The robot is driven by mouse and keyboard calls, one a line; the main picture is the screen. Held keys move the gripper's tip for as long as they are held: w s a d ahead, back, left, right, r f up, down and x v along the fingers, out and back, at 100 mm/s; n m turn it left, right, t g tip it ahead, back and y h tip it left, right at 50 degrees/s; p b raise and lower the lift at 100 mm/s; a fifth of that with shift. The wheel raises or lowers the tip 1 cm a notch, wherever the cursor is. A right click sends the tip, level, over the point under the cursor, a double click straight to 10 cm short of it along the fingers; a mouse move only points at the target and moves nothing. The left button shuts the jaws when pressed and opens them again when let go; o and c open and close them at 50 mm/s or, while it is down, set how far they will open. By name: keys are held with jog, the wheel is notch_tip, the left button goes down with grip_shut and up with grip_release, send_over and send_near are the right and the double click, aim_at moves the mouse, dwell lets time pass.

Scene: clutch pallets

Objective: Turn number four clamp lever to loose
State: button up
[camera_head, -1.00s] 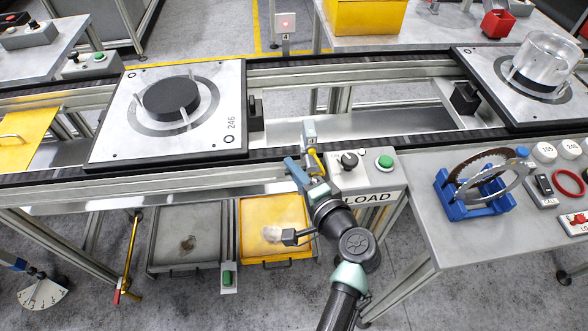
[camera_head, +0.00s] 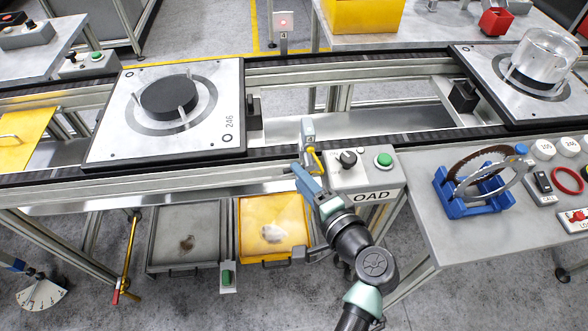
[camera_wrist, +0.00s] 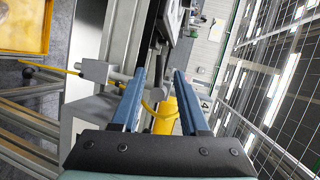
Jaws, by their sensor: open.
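A yellow lever handle (camera_wrist: 168,118) shows in the wrist view between and beyond the two fingers of my gripper (camera_wrist: 160,75). In the head view a small yellow part (camera_head: 318,160) shows at the conveyor's front edge, close to my gripper (camera_head: 306,172), left of the grey control box. My gripper is open, with blue fingers. I cannot tell whether a finger touches the handle. No number on the lever is readable, and its pivot is partly hidden.
The grey LOAD box (camera_head: 362,178) with a black knob and green button is just right of my gripper. A pallet marked 246 (camera_head: 215,80) sits on the conveyor at left. A yellow tray (camera_head: 252,250) is below. A blue stand (camera_head: 465,200) is on the right table.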

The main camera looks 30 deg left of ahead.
jog(key=v, duration=0.8)
jog(key=shift+s+d+b, duration=0.2)
jog(key=shift+d+b, duration=0.1)
jog(key=shift+d, duration=0.05)
jog(key=w+d+r+n+t+h, duration=0.1)
jog(key=w+r+t+h, duration=0.15)
jog(key=r, duration=0.55)
jog(key=w+d+r+n+t+h+p, duration=0.1)
jog(key=w+d+r+n+t, duration=0.2)
jog(key=r, duration=0.5)
jog(key=w+r+t+h, duration=0.2)
jog(key=w+r, duration=0.2)
jog(key=r, duration=0.5)
jog(key=s+d+r+t+h, duration=0.1)
jog(key=s+r+t+h, duration=0.1)
jog(key=r, duration=0.7)
jog(key=s+d+r+n+t+h+p, duration=0.1)
jog(key=s+r+t, duration=0.4)
jog(key=r, duration=0.5)
jog(key=s+d+r+n+t+h, duration=0.1)
jog(key=s+d+r+t+h, duration=0.2)
jog(key=s+r, duration=0.3)
notch_tip(320, 180, up, 4)
jog(key=shift+s+r+t+h, duration=0.15)
jog(key=shift+r+t+h, duration=0.1)
jog(key=shift+t+h, duration=0.25)
jog(key=shift+f, duration=0.1)
